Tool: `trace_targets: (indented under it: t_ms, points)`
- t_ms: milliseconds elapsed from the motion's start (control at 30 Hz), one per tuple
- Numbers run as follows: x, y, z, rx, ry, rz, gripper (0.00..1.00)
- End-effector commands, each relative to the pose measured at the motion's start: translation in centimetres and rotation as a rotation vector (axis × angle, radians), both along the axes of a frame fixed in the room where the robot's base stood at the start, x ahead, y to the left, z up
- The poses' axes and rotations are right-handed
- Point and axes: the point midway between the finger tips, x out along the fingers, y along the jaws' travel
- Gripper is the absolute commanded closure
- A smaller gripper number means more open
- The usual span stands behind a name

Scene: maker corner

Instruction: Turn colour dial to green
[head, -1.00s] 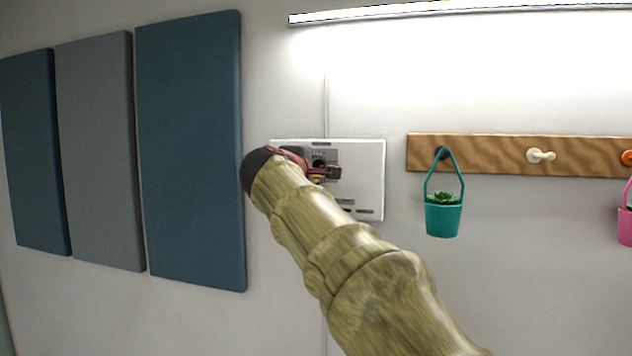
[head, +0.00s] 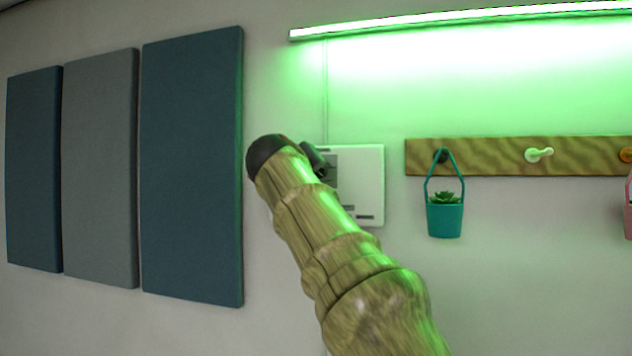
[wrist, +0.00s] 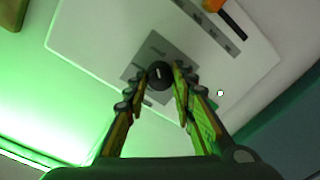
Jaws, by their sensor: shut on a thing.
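The colour dial (wrist: 159,75) is a dark round knob with a light mark, on a grey square of the white wall panel (wrist: 92,42). My gripper (wrist: 166,78) is shut on the dial, with one finger on each side of it in the wrist view. In the head view the panel (head: 371,180) shows behind my arm, which hides the dial and most of the gripper. The light bar (head: 450,18) above the panel glows green and tints the wall.
A wooden peg rail (head: 490,157) is right of the panel, with a teal hanging pot (head: 444,219) on one peg. A blue wall panel (head: 192,170) stands close on the left. An orange-and-black item (wrist: 226,14) shows at the wrist view's top edge.

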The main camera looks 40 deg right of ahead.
Motion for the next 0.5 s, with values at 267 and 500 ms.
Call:
trace_targets:
  t_ms: [267, 500]
  points:
    - [0.12, -0.08, -0.40, 0.085, -0.102, -0.001, 1.00]
    - [0.10, -0.09, -0.33, 0.114, -0.138, -0.002, 1.00]
